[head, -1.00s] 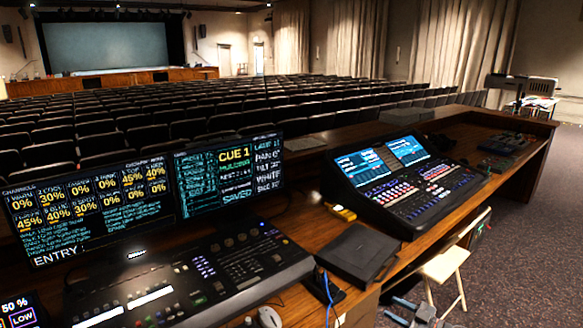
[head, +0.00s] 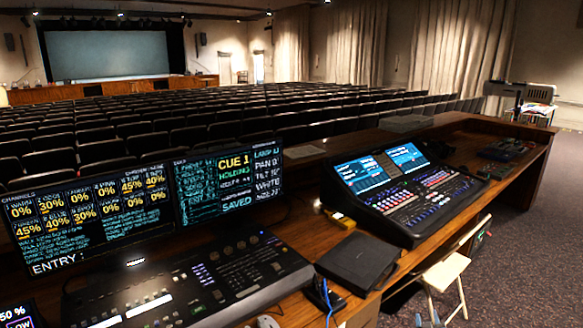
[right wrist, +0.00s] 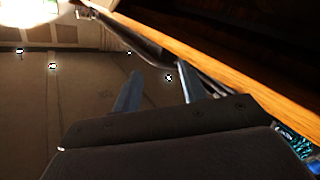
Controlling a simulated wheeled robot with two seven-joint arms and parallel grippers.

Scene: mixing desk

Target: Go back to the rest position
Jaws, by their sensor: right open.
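My right gripper (head: 428,319) barely shows at the bottom edge of the head view, below the folding chair; most of it is cut off. In the right wrist view its two blue-grey fingers (right wrist: 161,88) stand apart with nothing seen between them, so it is open and empty. A wooden edge (right wrist: 210,67) runs diagonally past the fingers there. My left gripper is not in view. The wooden desk (head: 395,262) carries the lighting console (head: 200,280) at the left and the sound mixer (head: 410,195) at the right.
A black closed case (head: 358,258) lies near the desk's front edge, with a yellow device (head: 341,219) behind it. A folding chair (head: 447,272) stands close to the desk. Carpet (head: 530,250) at the right is open. Monitors (head: 225,180) stand behind the lighting console.

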